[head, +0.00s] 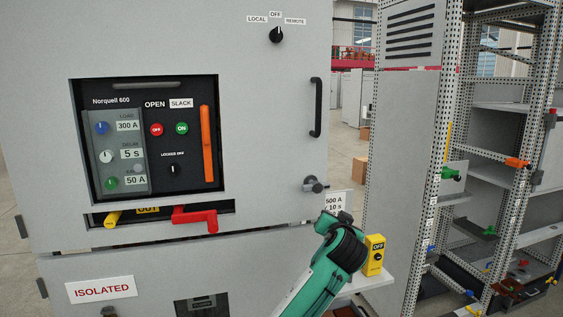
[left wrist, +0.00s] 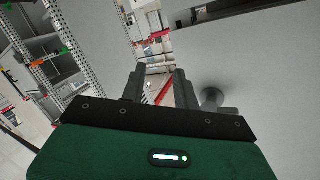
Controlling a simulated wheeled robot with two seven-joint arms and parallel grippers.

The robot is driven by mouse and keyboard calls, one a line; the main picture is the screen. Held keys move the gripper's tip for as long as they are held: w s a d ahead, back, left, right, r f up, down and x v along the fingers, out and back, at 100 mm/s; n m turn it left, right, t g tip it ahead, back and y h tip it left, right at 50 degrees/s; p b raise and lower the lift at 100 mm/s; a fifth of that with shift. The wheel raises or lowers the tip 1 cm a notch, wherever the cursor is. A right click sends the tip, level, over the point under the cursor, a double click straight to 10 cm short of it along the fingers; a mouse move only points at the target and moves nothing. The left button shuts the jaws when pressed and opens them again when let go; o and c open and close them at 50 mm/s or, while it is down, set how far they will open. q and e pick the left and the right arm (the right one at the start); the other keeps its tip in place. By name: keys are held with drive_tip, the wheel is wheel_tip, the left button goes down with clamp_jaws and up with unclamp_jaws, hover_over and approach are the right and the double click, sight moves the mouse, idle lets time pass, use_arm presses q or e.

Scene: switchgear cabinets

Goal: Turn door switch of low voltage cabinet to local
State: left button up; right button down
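The door switch (head: 276,35) is a small black rotary knob high on the grey cabinet door (head: 265,120). Labels LOCAL (head: 257,19), OFF (head: 275,14) and REMOTE (head: 295,21) sit above it. Its mark appears to point up toward OFF, but it is small. My green left arm reaches up from the bottom in the head view, well below the switch; its gripper is mostly hidden behind the wrist there. In the left wrist view my left gripper (left wrist: 159,84) is open and empty, beside the round door knob (left wrist: 212,97) and apart from it. My right gripper is not in view.
A black door handle (head: 316,107) and the door knob (head: 313,185) stick out from the door. A red lever (head: 195,217) protrudes lower left. A yellow box (head: 374,255) stands on a shelf by my arm. A perforated rack (head: 500,150) stands at right.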

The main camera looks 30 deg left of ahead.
use_arm(q)
drive_tip(key=s+a+r+n+t+y, duration=0.1)
drive_tip(key=s+r+n+y, duration=0.3)
drive_tip(key=r, duration=0.9)
drive_tip(key=s+r+n+y, duration=0.1)
drive_tip(key=s+r, duration=0.6)
drive_tip(key=r, duration=0.6)
drive_tip(key=n+y+p, duration=0.1)
drive_tip(key=n+y, duration=0.4)
approach(279, 35)
drive_tip(key=shift+m+g+h, duration=0.3)
drive_tip(key=shift+g, duration=0.1)
drive_tip(key=p+x, duration=0.3)
drive_tip(key=r+p+x, duration=0.1)
drive_tip(key=p+x, duration=0.3)
drive_tip(key=shift+s+d+r, duration=0.1)
drive_tip(key=shift+s+d, duration=0.05)
drive_tip(key=shift+d, duration=0.05)
drive_tip(key=shift+p+x, duration=0.55)
drive_tip(key=shift+x, duration=0.3)
drive_tip(key=shift+c, duration=0.4)
drive_tip(key=shift+f, duration=0.2)
clamp_jaws()
